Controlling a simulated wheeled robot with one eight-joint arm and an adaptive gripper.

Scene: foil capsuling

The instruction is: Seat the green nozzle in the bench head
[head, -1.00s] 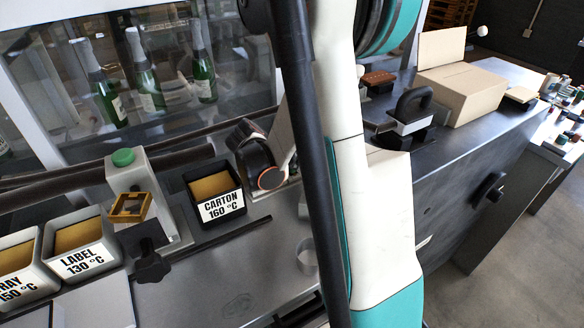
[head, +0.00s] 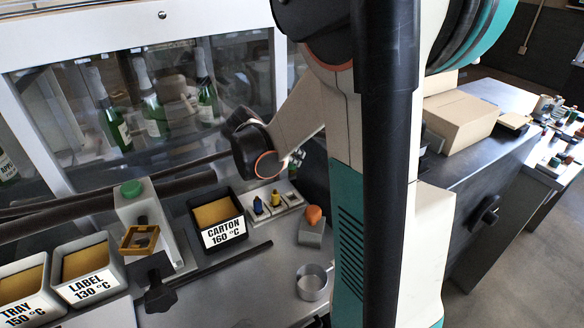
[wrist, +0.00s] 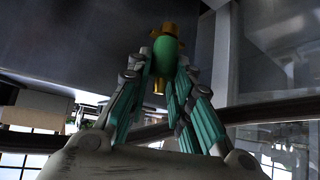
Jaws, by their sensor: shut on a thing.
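The green nozzle (wrist: 166,55) shows in the wrist view, with a brass-coloured collar at its far end and a brass tip toward my wrist. My gripper (wrist: 162,72) is shut on it, with its teal fingers on both sides. In the head view my arm hides the nozzle and most of my gripper. A pale stand (head: 140,212) with a green cap and a brass square frame (head: 139,240) is at left; it looks like the bench head. The held nozzle's distance from it cannot be told.
A rack (head: 287,200) holds a blue nozzle (head: 258,206) and a yellow nozzle (head: 276,199). Beside it are the CARTON pot (head: 222,234), an orange-topped block (head: 312,228) and a metal ring (head: 311,284). The LABEL pot (head: 87,287) and TRAY pot (head: 22,310) stand at left. A glass guard is behind.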

